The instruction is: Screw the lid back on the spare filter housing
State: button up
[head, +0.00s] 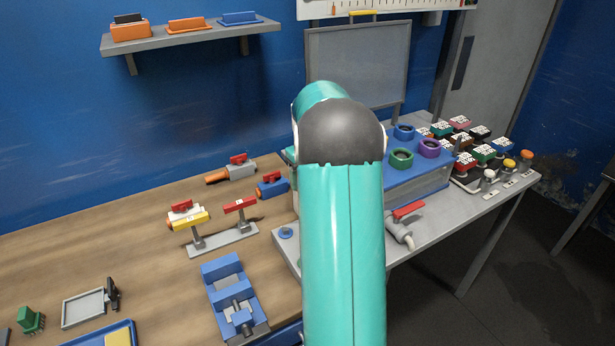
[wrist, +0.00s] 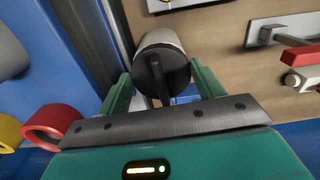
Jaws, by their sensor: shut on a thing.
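In the wrist view, a pale grey cylinder (wrist: 158,42), which looks like the filter housing, lies ahead of my gripper (wrist: 160,78). A dark round lid (wrist: 150,72) with a raised bar across it covers the end facing me. My gripper's two green fingers stand on either side of the lid and are shut on it. The lid sits against the cylinder's end; I cannot tell whether the threads are engaged. In the head view, my arm hides my gripper and the housing.
In the wrist view, a red ring (wrist: 52,122) and a yellow ring (wrist: 10,132) lie left, and a red handle (wrist: 300,57) right. In the head view, a blue block with coloured rings (head: 425,178) and a red-handled valve (head: 402,228) stand right of my arm; a blue vise (head: 232,290) stands left.

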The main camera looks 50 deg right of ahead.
jog(key=shift+r, duration=0.1)
jog(key=m, duration=0.5)
jog(key=shift+w+a+m, duration=0.15)
jog(key=shift+m, duration=0.25)
jog(key=m, duration=0.5)
jog(key=shift+w+a+m, duration=0.1)
jog(key=shift+w+m, duration=0.05)
jog(key=shift+m, duration=0.15)
jog(key=shift+m, duration=0.5)
jog(key=m, duration=0.4)
jog(key=shift+w+m, duration=0.1)
jog(key=shift+m, duration=0.3)
